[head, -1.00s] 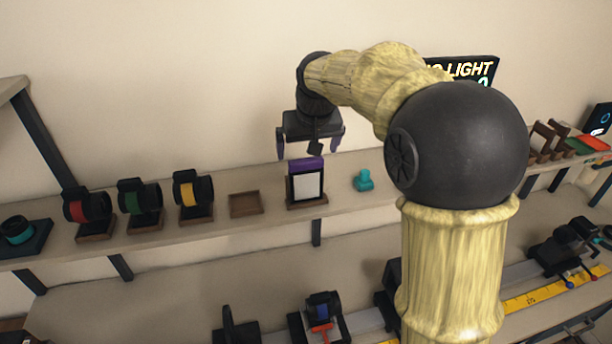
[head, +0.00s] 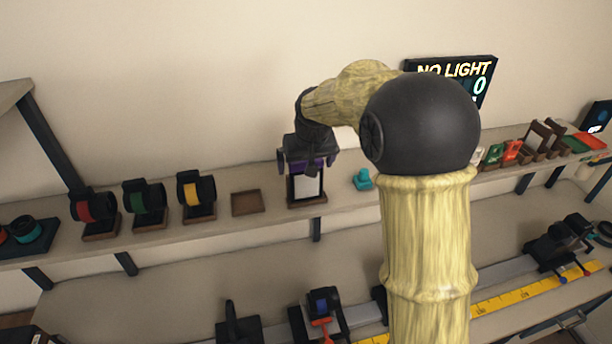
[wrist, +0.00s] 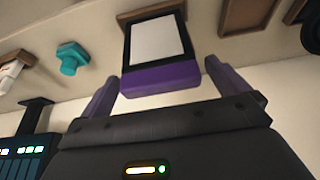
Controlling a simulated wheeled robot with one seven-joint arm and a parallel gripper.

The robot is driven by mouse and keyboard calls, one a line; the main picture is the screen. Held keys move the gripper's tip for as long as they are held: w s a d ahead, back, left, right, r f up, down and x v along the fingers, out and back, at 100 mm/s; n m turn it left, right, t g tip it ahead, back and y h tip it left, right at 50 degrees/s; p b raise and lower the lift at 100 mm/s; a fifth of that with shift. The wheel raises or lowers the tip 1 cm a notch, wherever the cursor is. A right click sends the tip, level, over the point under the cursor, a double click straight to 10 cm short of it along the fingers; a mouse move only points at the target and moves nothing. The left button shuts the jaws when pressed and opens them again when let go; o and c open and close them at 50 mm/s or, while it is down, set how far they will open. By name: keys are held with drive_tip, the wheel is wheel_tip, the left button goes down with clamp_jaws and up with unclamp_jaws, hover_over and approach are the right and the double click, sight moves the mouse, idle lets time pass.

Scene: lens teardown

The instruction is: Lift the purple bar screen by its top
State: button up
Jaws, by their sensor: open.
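The purple bar screen is a white panel in a dark frame with a purple bar along its top. It stands upright in a brown wooden base on the shelf; its white panel (head: 307,187) shows in the head view below my gripper. In the wrist view its purple bar (wrist: 160,78) faces my gripper (wrist: 157,82). My gripper also shows in the head view (head: 308,163), over the top of the screen. It is open, with one purple finger on each side of the bar and visible gaps between. In the head view the gripper hides most of the bar.
A teal piece (head: 363,179) stands close on the right. A "NO LIGHT" display (head: 452,79) is behind my arm.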

idle(0.4)
drive_tip(key=c, duration=1.3)
drive_tip(key=shift+r, duration=0.15)
wheel_tip(320, 180, up, 10)
drive_tip(key=p, duration=0.7)
drive_tip(key=shift+p, duration=0.3)
